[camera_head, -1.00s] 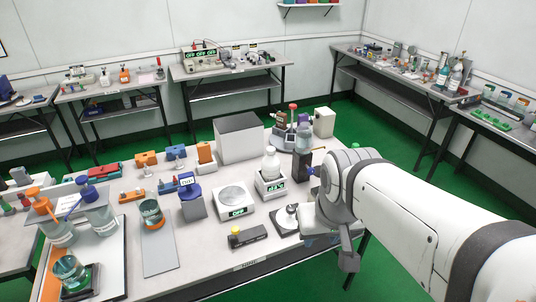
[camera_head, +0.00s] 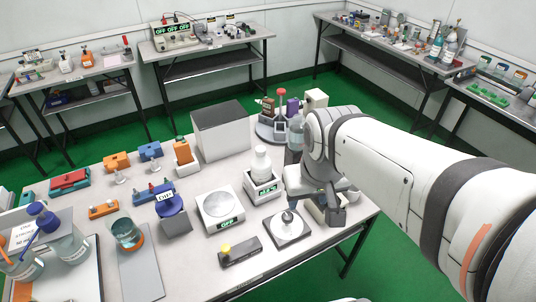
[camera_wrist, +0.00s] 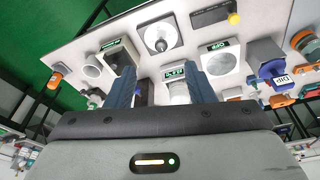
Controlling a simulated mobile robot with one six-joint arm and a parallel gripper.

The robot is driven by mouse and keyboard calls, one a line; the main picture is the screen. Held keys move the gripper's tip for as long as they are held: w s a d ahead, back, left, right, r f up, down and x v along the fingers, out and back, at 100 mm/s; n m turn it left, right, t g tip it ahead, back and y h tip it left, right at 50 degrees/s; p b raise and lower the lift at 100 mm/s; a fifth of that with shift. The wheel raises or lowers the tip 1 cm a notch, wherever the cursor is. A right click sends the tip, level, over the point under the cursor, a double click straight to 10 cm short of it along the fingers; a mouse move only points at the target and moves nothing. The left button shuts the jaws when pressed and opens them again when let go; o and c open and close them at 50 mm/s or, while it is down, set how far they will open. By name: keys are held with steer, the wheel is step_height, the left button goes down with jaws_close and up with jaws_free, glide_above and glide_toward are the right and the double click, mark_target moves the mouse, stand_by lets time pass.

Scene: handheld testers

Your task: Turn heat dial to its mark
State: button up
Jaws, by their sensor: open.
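My gripper (camera_head: 326,206) is over the right end of the near table; in the wrist view its two blue fingers (camera_wrist: 160,68) stand apart with nothing held between them. A white unit with a green display (camera_head: 263,188) carries a white bottle (camera_head: 261,164), left of my gripper. In the wrist view a pale box with a dark face and green display (camera_wrist: 121,55) lies beyond the left finger; in the head view my gripper partly hides this area.
A balance (camera_head: 218,206), a plate with a round knob-like piece (camera_head: 288,227) and a dark bar with a yellow knob (camera_head: 240,251) stand left of my gripper. A clear bottle (camera_head: 296,138) is just behind it. A large grey box (camera_head: 220,135) stands farther back.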

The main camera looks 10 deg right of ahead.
steer(key=shift+o, duration=0.5)
steer(key=w+f+n+g+h+p, duration=0.1)
steer(key=w+f+n+g, duration=0.1)
steer(key=w+f+n, duration=0.3)
steer(key=w, duration=0.3)
steer(key=shift+w+a+g+h, duration=0.3)
steer(key=shift+a, duration=0.05)
steer(key=n+g+h+p, duration=0.2)
steer(key=n, duration=0.5)
glide_toward(287, 215)
steer(key=x, duration=0.8)
steer(key=shift+f, duration=0.2)
steer(key=shift+c, duration=0.5)
steer(key=c, duration=0.7)
steer(key=shift+d, duration=0.15)
steer(key=shift+c, duration=0.8)
